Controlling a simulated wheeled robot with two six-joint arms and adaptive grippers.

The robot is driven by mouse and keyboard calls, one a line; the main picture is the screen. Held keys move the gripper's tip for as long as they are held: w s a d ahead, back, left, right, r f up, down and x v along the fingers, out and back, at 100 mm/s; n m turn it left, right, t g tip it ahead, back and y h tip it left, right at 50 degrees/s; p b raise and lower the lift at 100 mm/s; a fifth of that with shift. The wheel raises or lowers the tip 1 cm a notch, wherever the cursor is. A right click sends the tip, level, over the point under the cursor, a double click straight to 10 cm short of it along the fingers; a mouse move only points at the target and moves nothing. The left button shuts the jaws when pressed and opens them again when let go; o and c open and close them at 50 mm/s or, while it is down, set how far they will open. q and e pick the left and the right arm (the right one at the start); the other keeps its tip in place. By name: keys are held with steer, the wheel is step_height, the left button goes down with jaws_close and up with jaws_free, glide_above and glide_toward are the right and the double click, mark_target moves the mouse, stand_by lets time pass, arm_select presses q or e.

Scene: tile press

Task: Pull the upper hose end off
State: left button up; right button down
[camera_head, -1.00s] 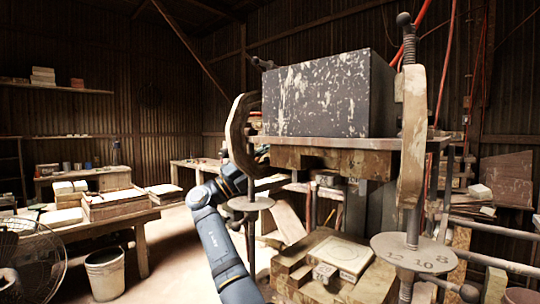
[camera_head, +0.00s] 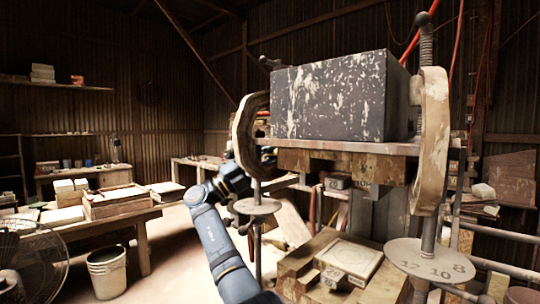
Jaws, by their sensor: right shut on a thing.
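My right arm comes up from the bottom middle, and my right gripper (camera_head: 266,157) is at the left side of the press, partly behind its curved wooden side piece (camera_head: 245,130). The gripper is small and dark here and its fingers are largely hidden. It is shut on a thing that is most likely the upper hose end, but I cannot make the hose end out. A red hose (camera_head: 414,40) hangs behind the press at the upper right. My left gripper is not in view.
A heavy speckled block (camera_head: 330,98) lies on the press's upper plate. A round numbered disc (camera_head: 425,262) is at the right. A pale tile (camera_head: 348,258) lies on the wooden base. A workbench (camera_head: 85,228), a bucket (camera_head: 106,272) and a fan (camera_head: 30,265) stand left.

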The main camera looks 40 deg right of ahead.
steer(key=shift+t, duration=0.4)
steer(key=c, duration=1.4)
jaws_free()
steer(key=shift+w, duration=0.1)
steer(key=shift+w+a, duration=0.1)
steer(key=v, duration=1.2)
steer(key=shift+f, duration=0.25)
steer(key=shift+f, duration=0.15)
